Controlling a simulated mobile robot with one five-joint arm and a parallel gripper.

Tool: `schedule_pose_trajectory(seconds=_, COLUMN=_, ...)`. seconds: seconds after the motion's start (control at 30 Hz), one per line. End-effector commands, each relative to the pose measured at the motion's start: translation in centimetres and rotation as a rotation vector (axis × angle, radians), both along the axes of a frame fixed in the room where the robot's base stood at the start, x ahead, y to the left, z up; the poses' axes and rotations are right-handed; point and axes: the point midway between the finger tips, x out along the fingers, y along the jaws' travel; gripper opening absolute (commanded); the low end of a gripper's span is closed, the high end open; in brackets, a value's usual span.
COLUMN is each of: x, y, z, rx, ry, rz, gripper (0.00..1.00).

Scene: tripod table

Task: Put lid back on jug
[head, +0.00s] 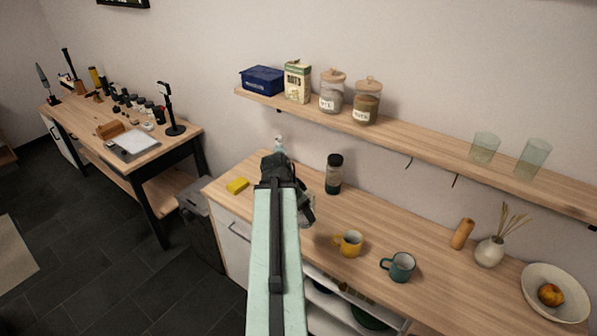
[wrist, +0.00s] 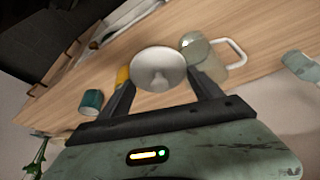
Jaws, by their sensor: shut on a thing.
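My gripper (wrist: 160,74) is shut on the white round lid (wrist: 158,62), whose knob faces the wrist camera. In the wrist view, the glass jug (wrist: 204,58) with a pale handle stands just right of the lid and farther from the camera. The right finger partly hides it. The lid looks apart from the jug, offset to one side. In the head view, my arm covers most of the jug (head: 307,207), and the lid is hidden.
A yellow mug (head: 349,243) and a teal mug (head: 401,267) stand to the right on the counter (head: 440,262). A dark-topped bottle (head: 333,175) is behind, and a yellow sponge (head: 237,186) lies left. A shelf (head: 420,145) with jars and glasses runs above.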

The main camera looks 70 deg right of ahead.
Motion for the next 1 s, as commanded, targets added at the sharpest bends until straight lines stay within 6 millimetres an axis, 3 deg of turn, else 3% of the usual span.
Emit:
schedule_pose_trajectory(seconds=0.3, x=0.4, y=-0.9, z=0.4, rx=-0.001, ry=-0.001, rz=-0.003, gripper=0.36)
schedule_pose_trajectory(seconds=0.6, x=3.2, y=-10.3, z=4.3, rx=-0.003, ry=-0.005, rz=-0.06, gripper=0.36)
schedule_pose_trajectory(seconds=0.7, x=3.6, y=-12.0, z=4.7, rx=-0.004, ry=-0.005, rz=-0.073, gripper=0.36)
schedule_pose_trajectory(seconds=1.0, x=3.7, y=-12.2, z=4.2, rx=-0.004, ry=-0.006, rz=-0.078, gripper=0.36)
